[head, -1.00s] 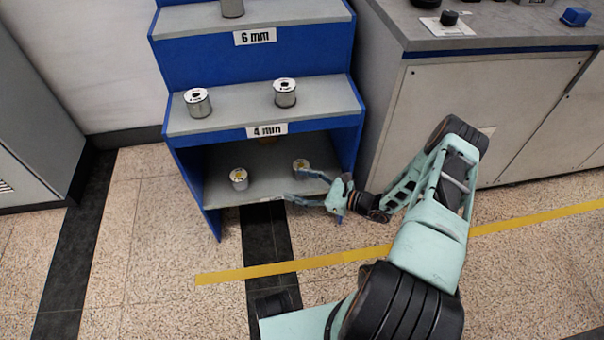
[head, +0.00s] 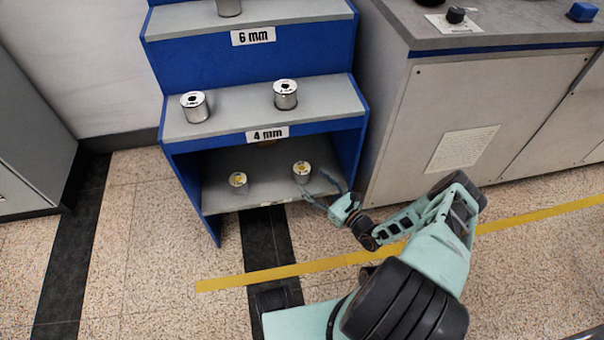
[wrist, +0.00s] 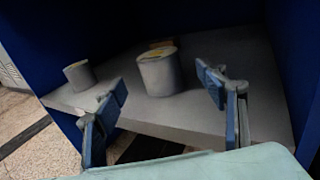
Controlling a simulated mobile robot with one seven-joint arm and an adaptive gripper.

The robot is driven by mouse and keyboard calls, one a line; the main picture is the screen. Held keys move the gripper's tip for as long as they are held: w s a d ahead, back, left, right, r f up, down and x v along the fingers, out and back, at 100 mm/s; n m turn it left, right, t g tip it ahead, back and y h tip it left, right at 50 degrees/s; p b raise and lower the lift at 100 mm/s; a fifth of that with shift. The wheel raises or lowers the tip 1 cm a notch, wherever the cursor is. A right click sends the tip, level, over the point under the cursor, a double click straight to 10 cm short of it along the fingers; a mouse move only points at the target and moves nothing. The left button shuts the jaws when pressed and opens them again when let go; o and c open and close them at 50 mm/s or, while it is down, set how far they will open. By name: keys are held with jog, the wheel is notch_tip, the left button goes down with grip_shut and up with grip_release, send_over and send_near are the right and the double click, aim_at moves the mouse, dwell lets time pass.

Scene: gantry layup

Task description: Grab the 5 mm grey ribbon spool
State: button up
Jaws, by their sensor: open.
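Two grey spools with yellow marks on top stand on the lowest shelf: a right one (head: 301,173) and a left one (head: 238,183). Their size marks are too small to read, and no 5 mm label shows. My gripper (head: 315,190) is open at the shelf's front, its fingers pointing toward the right spool. In the wrist view my gripper (wrist: 163,84) frames that right spool (wrist: 160,73) between its spread fingers, apart from both. I cannot tell how far the fingertips reach alongside it. The left spool (wrist: 79,76) stands outside the left finger.
The blue stepped rack (head: 188,196) has side walls close around the lowest shelf and a shelf above it. Two spools stand on the step labelled 4 mm (head: 267,134); another is above the 6 mm label (head: 253,36). A grey cabinet (head: 400,140) stands right.

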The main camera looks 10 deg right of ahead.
aim_at(308, 175)
jog(key=x, duration=0.1)
jog(key=b+x, duration=0.1)
jog(key=x, duration=0.3)
jog(key=shift+r, duration=0.4)
jog(key=c, duration=1.7)
